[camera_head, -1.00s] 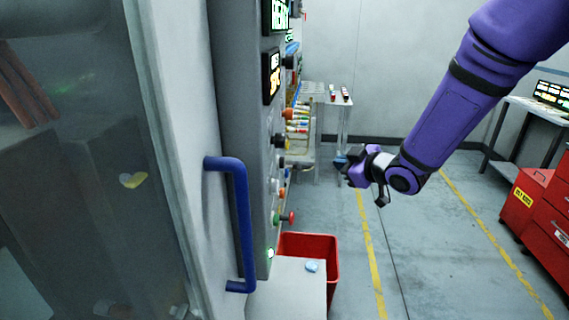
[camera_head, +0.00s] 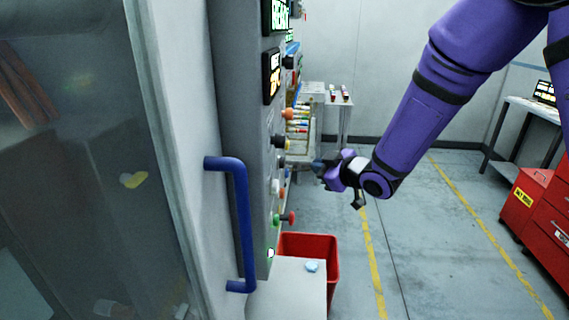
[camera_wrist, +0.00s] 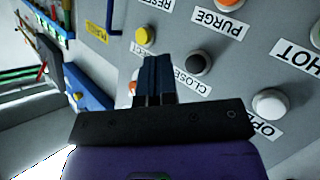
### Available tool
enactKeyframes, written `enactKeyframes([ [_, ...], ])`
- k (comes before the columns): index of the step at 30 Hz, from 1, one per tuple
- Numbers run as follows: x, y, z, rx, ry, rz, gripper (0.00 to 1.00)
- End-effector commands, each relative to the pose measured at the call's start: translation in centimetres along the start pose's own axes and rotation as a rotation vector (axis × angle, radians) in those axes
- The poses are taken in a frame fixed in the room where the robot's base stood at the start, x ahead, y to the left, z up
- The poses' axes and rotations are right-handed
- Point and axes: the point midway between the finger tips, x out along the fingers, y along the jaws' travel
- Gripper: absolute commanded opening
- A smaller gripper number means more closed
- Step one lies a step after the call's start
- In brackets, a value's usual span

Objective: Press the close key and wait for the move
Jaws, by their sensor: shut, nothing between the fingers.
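The close key is a black round button (camera_wrist: 198,64) on the grey panel, with the CLOSE label (camera_wrist: 190,80) beside it in the wrist view. My gripper (camera_wrist: 155,62) has its dark fingers shut and empty. In the wrist view the fingertips appear just left of the black button, partly over the label's edge; I cannot tell the exact gap to the panel. In the head view my gripper (camera_head: 320,169) is in front of the panel, to the right of its buttons, with a visible gap. Which button there is the close key is unclear.
A white button (camera_wrist: 270,103) by the OPEN label, a yellow button (camera_wrist: 145,36) and the PURGE label (camera_wrist: 218,22) are nearby. A blue handle (camera_head: 240,220) sticks out from the cabinet. A red bin (camera_head: 322,256) stands below.

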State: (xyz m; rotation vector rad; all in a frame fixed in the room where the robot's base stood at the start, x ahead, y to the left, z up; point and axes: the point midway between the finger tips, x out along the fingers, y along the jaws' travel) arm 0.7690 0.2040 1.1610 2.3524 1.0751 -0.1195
Motion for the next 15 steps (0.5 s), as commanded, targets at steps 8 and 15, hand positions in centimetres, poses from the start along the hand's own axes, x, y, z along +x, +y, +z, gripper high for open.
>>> enactKeyframes([
  [8, 2.2, -1.6, -1.7, -0.001, 0.001, 0.0, 0.0],
  [15, 3.1, -2.4, -2.3, 0.0, -0.001, 0.0, 0.0],
])
